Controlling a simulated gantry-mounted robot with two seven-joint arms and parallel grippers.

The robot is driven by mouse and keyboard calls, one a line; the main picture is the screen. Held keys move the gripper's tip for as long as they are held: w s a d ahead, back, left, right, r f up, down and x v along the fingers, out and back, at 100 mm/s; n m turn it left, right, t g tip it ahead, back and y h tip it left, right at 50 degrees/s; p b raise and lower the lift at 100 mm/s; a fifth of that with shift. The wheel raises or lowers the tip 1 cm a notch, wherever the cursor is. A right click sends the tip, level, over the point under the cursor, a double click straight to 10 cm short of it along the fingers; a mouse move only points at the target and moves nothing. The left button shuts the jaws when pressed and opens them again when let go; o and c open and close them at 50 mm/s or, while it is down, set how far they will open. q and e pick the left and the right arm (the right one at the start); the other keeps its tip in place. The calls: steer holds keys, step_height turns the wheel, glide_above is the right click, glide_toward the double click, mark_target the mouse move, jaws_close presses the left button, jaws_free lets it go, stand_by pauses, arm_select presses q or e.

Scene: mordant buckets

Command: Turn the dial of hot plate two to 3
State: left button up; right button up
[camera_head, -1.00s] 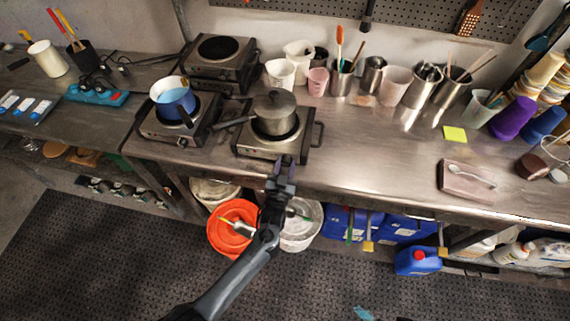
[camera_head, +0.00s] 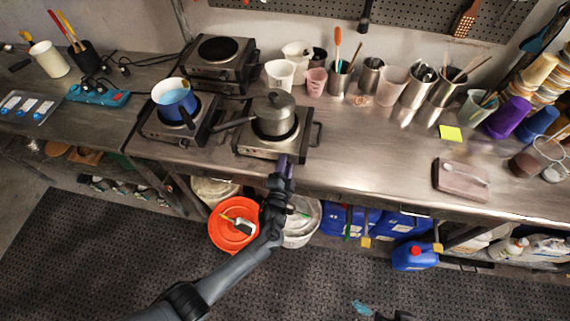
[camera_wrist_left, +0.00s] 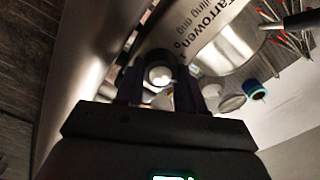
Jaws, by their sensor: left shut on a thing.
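The hot plate (camera_head: 262,147) under the grey saucepan (camera_head: 273,116) stands at the bench's front edge. My left gripper (camera_head: 284,163) is at its front face, with the arm reaching up from below. The gripper covers the dial in the head view. In the left wrist view, a pale round knob, apparently the dial (camera_wrist_left: 160,75), sits between the two dark fingers, which are shut on it.
A second hot plate (camera_head: 163,136) with a blue pot (camera_head: 174,98) stands to the left, and a third (camera_head: 220,72) stands behind. An orange bucket (camera_head: 232,228) is below the bench.

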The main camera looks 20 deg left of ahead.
arm_select(q)
steer(key=m+p, duration=0.1)
steer(key=m, duration=0.4)
steer(key=shift+m, duration=0.8)
steer(key=o, duration=1)
steer(key=shift+o, duration=0.2)
steer(key=shift+f, duration=0.1)
